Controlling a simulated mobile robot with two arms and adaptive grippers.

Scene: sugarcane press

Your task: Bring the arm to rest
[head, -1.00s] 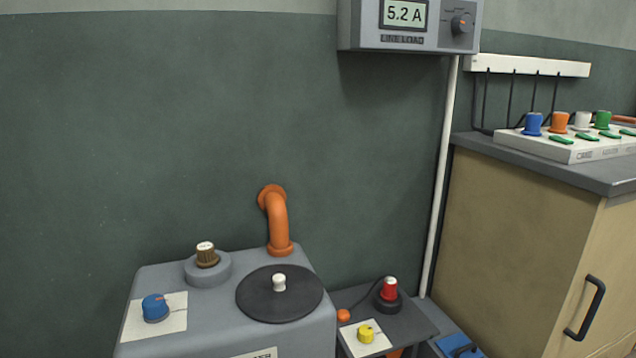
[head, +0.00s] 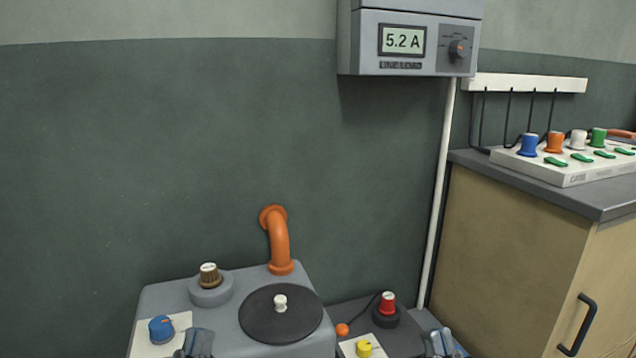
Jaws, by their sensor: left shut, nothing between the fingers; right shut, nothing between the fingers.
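My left gripper (head: 197,343) shows at the bottom edge in front of the grey machine (head: 240,335), just right of its blue knob (head: 161,329). It is shut and empty. My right gripper (head: 440,343) shows at the bottom edge, right of the small dark stand with the red button (head: 388,304) and the yellow knob (head: 364,348). It is shut and empty. Only the tips of both grippers are in view; the arms are below the picture. I cannot tell whether either gripper touches anything.
The machine carries a round black lid (head: 281,325), a brown knob (head: 209,275) and an orange pipe (head: 277,240) into the wall. A wall meter (head: 402,41) reads 5.2 A. A wooden cabinet (head: 510,245) stands at right with a tray of coloured pegs (head: 575,172). The wall's left is bare.

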